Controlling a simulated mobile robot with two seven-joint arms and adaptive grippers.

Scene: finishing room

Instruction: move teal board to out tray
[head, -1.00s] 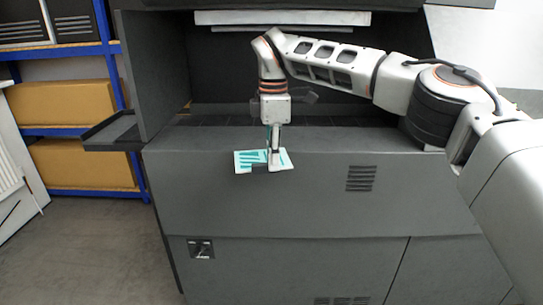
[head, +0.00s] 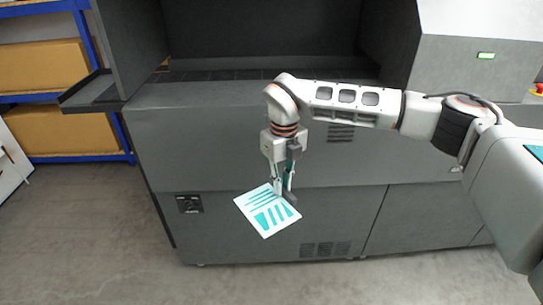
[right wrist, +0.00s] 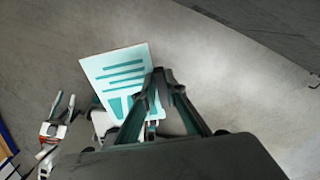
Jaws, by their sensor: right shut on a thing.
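The teal board (head: 262,215) is a white sheet with teal bars. My right gripper (head: 284,194) is shut on its right edge and holds it tilted in the air in front of the dark grey machine. In the right wrist view the board (right wrist: 112,75) shows beyond the fingertips (right wrist: 160,78), with floor behind it. My left gripper (right wrist: 64,104) shows at the lower left of that view, with its fingers apart and nothing between them. I cannot tell for certain which thing is the out tray; a shallow dark tray (head: 88,93) juts from the machine's left side.
The grey machine (head: 235,135) fills the middle, with an open bay above. Blue shelving (head: 85,158) with brown boxes (head: 40,68) stands at the left. A teal patch (head: 537,152) shows at the right edge, partly cut off. The floor (head: 90,235) at front left is clear.

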